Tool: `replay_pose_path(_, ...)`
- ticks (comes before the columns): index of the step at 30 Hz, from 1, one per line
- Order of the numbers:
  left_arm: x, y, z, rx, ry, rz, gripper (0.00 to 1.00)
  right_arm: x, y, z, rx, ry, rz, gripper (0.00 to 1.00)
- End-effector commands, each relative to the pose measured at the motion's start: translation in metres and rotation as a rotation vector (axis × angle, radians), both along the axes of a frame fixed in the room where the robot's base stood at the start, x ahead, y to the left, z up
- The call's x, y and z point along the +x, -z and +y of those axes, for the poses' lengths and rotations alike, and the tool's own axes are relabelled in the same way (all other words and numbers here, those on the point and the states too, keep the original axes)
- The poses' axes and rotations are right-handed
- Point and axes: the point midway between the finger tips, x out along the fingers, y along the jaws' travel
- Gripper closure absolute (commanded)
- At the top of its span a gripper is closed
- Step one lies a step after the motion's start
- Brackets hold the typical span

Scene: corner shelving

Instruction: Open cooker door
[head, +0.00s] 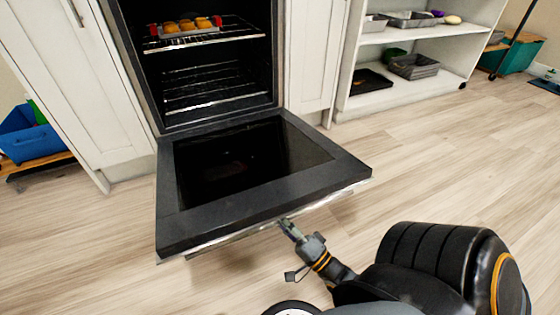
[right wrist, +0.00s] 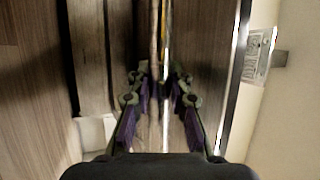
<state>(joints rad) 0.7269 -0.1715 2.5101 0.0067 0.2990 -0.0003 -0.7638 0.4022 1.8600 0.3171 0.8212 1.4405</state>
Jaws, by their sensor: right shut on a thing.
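The cooker door (head: 325,168) is folded down, lying about flat in front of the cooker cavity (head: 212,60). Its metal handle (head: 330,198) runs along the front edge. My right gripper (head: 285,224) is at the middle of that edge and shut on the handle. In the right wrist view the handle bar (right wrist: 155,45) runs between the two fingers of my right gripper (right wrist: 159,78). The fingertips hide part of the bar. My left gripper is not in view.
A red-handled tray of golden food (head: 188,27) sits on the upper oven rack. White cabinets (head: 75,75) flank the cooker. A shelf unit (head: 405,98) with trays stands at right, and a blue bin (head: 22,133) at left. The wooden floor (head: 450,160) at right is clear.

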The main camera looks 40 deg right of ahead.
Motion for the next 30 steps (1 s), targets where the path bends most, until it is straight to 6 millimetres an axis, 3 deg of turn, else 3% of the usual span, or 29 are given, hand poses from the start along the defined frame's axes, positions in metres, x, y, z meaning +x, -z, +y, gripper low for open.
replay_pose_path(8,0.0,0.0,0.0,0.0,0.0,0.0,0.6,-0.001,-0.002,0.002,-0.005,-0.005,-0.005,1.0)
replay_pose_path(9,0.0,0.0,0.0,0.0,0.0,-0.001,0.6,-0.001,-0.002,0.002,-0.005,-0.005,-0.005,0.77)
replay_pose_path(14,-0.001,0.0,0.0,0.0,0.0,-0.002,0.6,-0.001,-0.001,0.001,-0.004,-0.003,-0.003,0.57)
replay_pose_path(24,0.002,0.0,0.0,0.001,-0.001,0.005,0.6,0.0,-0.003,0.001,-0.003,-0.003,-0.003,0.57)
replay_pose_path(30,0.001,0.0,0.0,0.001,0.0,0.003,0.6,-0.001,-0.039,0.002,-0.002,-0.009,-0.009,0.57)
